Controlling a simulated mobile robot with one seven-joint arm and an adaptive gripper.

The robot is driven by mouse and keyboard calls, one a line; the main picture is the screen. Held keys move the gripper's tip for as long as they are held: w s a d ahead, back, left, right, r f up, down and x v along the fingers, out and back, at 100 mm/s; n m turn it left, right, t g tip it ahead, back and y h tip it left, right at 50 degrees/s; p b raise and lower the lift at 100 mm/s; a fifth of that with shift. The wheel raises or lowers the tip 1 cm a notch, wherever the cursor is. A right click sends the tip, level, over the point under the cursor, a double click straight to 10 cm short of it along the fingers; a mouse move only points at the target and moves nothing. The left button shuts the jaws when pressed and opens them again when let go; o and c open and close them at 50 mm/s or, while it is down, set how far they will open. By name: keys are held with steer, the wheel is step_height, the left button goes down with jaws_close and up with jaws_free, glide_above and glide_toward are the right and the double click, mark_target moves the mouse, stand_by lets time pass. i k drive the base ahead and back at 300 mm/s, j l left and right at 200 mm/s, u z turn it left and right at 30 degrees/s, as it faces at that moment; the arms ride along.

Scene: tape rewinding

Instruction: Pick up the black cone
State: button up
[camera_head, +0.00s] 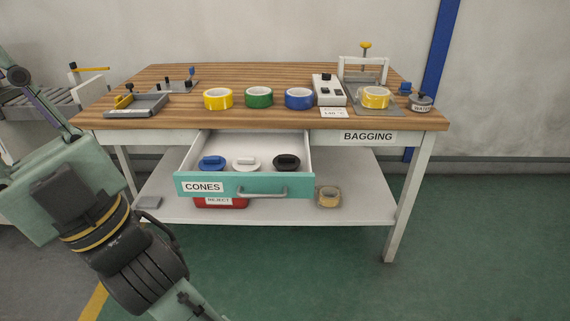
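The black cone (286,162) sits at the right in the open drawer (290,184) labelled CONES. It looks like a low, round, dark piece with a raised middle. A white cone (246,163) lies to its left, and a blue cone (211,163) lies further left. All three show apart from each other, with nothing covering them. Dark links of my arm show at the lower left, left of and in front of the drawer. My gripper itself is not clearly visible in the frame.
The wooden bench top (240,79) holds yellow (218,99), green (259,97) and blue (299,98) tape rolls, a white switch box (328,88) and a press (364,70). A red bin (220,203) and a tape roll (328,197) are on the lower shelf (365,195).

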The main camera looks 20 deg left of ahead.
mark_target(286, 162)
steer(key=i+l, duration=0.25)
steer(key=l, duration=0.15)
steer(key=i+l+u, duration=0.15)
steer(key=i+l, duration=0.35)
steer(key=l, duration=0.35)
steer(key=i+j+u, duration=0.05)
